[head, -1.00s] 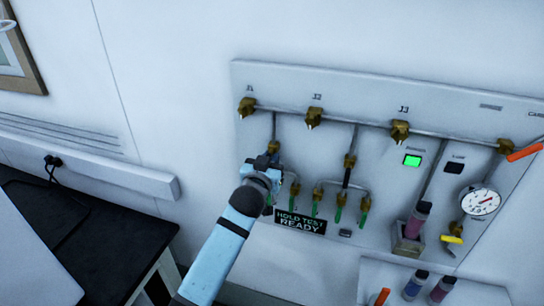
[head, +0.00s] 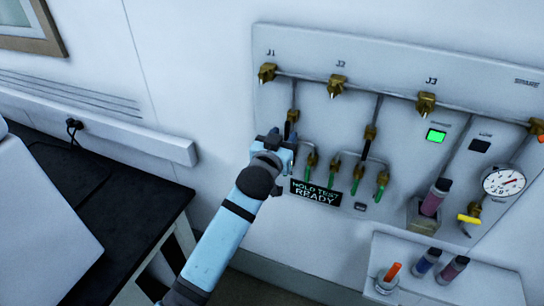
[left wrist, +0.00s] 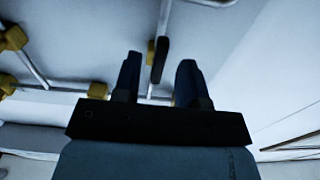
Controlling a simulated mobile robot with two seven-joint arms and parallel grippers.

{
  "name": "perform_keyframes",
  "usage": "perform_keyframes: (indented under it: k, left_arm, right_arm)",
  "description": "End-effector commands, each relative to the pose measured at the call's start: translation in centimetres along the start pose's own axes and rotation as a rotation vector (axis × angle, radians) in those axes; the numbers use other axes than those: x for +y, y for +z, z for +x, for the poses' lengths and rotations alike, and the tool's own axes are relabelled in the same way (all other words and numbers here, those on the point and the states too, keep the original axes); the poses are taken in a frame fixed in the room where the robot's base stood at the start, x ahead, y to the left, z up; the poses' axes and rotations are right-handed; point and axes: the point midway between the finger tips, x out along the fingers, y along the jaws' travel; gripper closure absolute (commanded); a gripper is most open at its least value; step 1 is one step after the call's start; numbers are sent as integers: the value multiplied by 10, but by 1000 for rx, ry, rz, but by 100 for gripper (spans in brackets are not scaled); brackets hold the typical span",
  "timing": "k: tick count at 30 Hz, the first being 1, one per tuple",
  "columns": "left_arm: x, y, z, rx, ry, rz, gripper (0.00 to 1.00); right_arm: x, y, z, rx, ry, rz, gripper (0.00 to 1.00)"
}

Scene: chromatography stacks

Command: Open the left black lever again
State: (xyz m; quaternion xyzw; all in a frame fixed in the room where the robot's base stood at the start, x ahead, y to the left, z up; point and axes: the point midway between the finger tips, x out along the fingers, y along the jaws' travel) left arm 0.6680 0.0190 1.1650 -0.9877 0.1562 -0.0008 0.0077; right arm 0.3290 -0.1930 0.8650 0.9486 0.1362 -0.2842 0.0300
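The left black lever (left wrist: 162,58) shows in the left wrist view as a dark bar on a thin pipe. It stands between the two spread fingers of my left gripper (left wrist: 160,80), with a visible gap on each side. In the head view my left gripper (head: 281,136) is at the panel, below the J1 valve, and covers the lever there. Another black lever (head: 368,147) hangs on the middle pipe below J2, clear of my gripper. My right gripper is in neither view.
The wall panel (head: 390,80) carries brass valves, several green-tipped outlets (head: 382,182), a HOLD TEST READY display (head: 316,193), a lit green lamp (head: 436,135) and a gauge (head: 503,182). A shelf (head: 450,288) with vials juts out at lower right. A black bench (head: 110,195) stands left.

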Motion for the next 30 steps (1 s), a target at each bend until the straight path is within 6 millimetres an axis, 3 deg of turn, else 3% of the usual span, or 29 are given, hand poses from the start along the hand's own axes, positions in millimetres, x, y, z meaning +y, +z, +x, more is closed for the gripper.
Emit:
perform_keyframes:
  k: [6,12,18,30]
  left_arm:
    - [0,3,-52,0,0,0,62]
    - [0,1,-82,0,0,0,62]
    - [0,0,-92,0,0,1,62]
    - [0,0,-92,1,0,1,62]
  right_arm:
    - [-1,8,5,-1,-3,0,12]
    - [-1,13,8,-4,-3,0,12]
    - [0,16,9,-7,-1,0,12]
    - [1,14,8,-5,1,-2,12]
